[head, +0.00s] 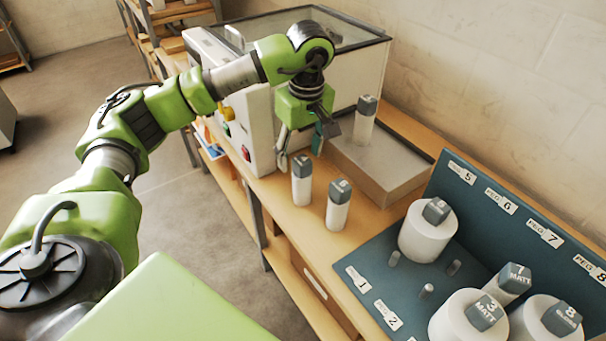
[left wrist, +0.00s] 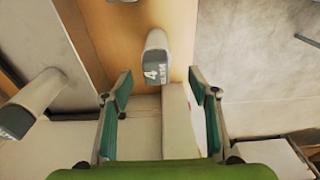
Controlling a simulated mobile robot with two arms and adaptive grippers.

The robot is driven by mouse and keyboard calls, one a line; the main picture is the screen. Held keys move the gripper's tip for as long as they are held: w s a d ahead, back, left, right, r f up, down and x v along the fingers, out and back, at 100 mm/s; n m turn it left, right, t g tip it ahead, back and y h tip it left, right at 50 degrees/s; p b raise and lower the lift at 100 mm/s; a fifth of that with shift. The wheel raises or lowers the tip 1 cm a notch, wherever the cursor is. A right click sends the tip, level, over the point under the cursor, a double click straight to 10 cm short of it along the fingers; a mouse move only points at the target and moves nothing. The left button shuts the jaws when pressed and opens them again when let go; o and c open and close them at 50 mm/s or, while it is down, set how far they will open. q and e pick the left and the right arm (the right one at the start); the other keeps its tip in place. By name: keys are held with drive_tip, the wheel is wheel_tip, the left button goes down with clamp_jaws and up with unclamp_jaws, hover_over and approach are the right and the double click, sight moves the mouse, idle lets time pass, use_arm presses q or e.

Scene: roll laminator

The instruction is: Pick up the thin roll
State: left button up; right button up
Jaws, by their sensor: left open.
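Several thin white rolls with grey labelled caps are in view. In the head view, one thin roll (head: 302,183) stands upright on the wooden bench, a second thin roll (head: 338,208) stands to its right, and a third (head: 364,124) stands on a grey box. My left gripper (head: 300,150) is open and empty, pointing down just above and behind the first roll. In the left wrist view, a roll capped "4 SATIN" (left wrist: 157,62) shows ahead between the open fingers (left wrist: 159,86), apart from both. Another capped roll (left wrist: 32,100) shows at the left. My right gripper is not in view.
The laminator (head: 262,130) stands behind the gripper. The grey box (head: 385,180) lies beside the rolls. A blue peg rack (head: 372,268) holds thick rolls (head: 425,238), a thin "7 MATT" roll (head: 508,285) and bare pegs. The bench's front edge runs left of the rolls.

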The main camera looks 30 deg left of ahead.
sight(301, 160)
use_arm(q)
wheel_tip(301, 160, down, 3)
drive_tip(key=shift+w+a+r, duration=0.1)
drive_tip(key=shift+w+a, duration=0.05)
drive_tip(key=shift+w+f+p, duration=0.15)
drive_tip(key=shift+f+p, duration=0.65)
drive_tip(key=shift+f, duration=0.15)
wheel_tip(301, 160, down, 4)
drive_tip(key=shift+r+p, duration=0.2)
drive_tip(key=shift+p, duration=0.6)
drive_tip(key=shift+w+f, duration=0.1)
drive_tip(key=shift+f, duration=0.2)
drive_tip(key=c, duration=1.2)
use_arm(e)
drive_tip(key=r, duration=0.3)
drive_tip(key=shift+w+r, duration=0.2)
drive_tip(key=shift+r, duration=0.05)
